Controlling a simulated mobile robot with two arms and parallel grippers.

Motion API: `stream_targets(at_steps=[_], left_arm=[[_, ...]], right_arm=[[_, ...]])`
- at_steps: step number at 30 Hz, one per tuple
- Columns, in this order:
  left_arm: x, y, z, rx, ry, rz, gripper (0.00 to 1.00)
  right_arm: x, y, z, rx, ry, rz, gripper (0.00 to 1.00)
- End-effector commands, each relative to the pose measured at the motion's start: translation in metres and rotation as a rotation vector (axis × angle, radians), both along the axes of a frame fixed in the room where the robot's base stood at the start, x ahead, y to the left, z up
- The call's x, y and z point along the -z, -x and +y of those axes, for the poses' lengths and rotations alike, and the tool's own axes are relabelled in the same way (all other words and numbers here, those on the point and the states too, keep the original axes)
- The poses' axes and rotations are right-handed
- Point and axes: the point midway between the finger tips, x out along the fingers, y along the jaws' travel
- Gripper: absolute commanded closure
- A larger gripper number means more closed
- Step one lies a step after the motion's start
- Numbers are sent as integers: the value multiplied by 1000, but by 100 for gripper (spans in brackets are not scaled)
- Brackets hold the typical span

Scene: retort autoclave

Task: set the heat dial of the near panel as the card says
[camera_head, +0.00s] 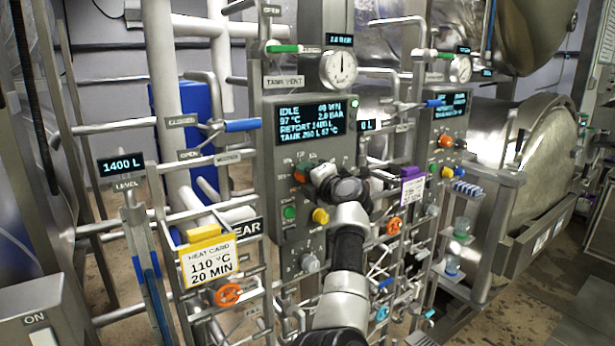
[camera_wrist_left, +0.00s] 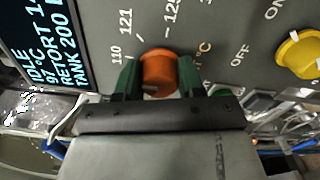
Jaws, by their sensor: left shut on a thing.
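The heat card (camera_head: 208,263) hangs left of the near panel in the head view and reads 110 °C, 20 MIN. The near panel (camera_head: 268,190) stands upright at the centre. Its heat dial is an orange knob (camera_wrist_left: 160,72) in the left wrist view, with 110, 121 and a third, partly legible mark around it. My left gripper (camera_wrist_left: 158,78) is shut on the dial, with one green finger on each side. Which mark the dial points to cannot be told. My right gripper is not in view.
The near panel's display (camera_head: 310,120) reads IDLE and 97 °C. A yellow knob (camera_head: 320,215) and a green button (camera_head: 290,213) sit below the dial. Pipes and an orange valve wheel (camera_head: 228,293) crowd the left. A second panel (camera_head: 450,125) stands to the right.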

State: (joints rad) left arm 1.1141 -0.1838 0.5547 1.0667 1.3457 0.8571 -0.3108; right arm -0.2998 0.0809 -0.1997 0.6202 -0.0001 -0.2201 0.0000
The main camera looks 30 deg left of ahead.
Motion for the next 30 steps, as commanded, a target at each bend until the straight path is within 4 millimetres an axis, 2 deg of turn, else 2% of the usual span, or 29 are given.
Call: stream_targets(at_steps=[15, 16, 20, 21, 30], left_arm=[[0, 0, 0, 1, -7, 19, 85], [0, 0, 0, 1, -7, 19, 58], [0, 0, 0, 1, -7, 18, 38], [0, 0, 0, 1, -7, 18, 35], [0, 0, -1, 1, -8, 17, 35]], right_arm=[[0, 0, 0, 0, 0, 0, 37], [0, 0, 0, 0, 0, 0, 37], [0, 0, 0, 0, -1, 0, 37], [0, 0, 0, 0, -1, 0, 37], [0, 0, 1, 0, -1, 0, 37]])
